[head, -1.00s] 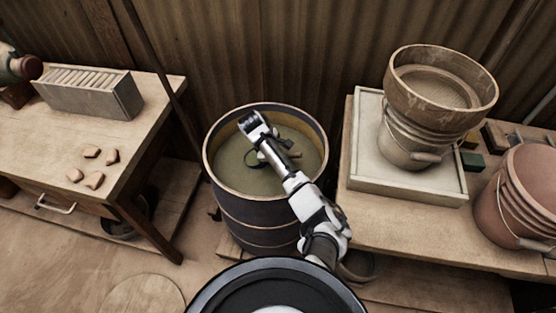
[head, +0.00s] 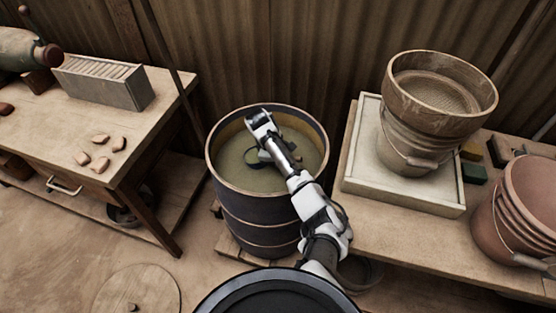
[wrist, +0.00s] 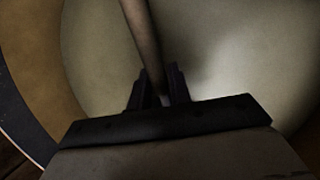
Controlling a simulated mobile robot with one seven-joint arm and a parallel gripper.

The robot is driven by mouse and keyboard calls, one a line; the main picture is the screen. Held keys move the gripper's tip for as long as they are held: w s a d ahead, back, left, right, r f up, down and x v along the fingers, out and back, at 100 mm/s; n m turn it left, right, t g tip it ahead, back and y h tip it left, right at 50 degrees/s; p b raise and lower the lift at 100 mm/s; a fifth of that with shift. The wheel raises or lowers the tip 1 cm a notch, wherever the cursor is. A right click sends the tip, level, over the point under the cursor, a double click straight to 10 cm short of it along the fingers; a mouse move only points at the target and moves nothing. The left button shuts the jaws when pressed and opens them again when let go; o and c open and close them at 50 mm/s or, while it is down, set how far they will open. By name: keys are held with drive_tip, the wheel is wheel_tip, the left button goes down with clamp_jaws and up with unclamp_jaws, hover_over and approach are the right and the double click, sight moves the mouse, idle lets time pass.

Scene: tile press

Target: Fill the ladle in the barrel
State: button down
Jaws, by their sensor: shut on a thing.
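The dark barrel (head: 262,212) with a light rim stands at the middle of the head view. Murky greenish liquid (head: 236,168) fills much of it; it also shows pale in the wrist view (wrist: 235,55). My arm reaches over the near rim into the barrel. My gripper (wrist: 160,88) is shut on a thin brown handle (wrist: 142,35), which looks like the ladle's, over the liquid. The ladle's bowl does not show in either view, so I cannot tell whether it is under the surface or holds anything.
A bench on the right holds a shallow tray (head: 362,165), a sieve (head: 440,85) over a bucket (head: 408,145), and a reddish bucket (head: 522,210). A left table (head: 135,125) carries a slotted box (head: 105,82) and several clay pieces (head: 100,164). A round board (head: 138,290) lies lower left.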

drive_tip(key=shift+r, duration=0.15)
drive_tip(key=shift+r+p, duration=1.65)
drive_tip(key=shift+r, duration=1.45)
wheel_tip(320, 180, up, 12)
drive_tip(key=y+p, duration=0.1)
drive_tip(key=p, duration=0.8)
drive_tip(key=shift+d, duration=0.25)
drive_tip(key=shift+s+r, duration=0.1)
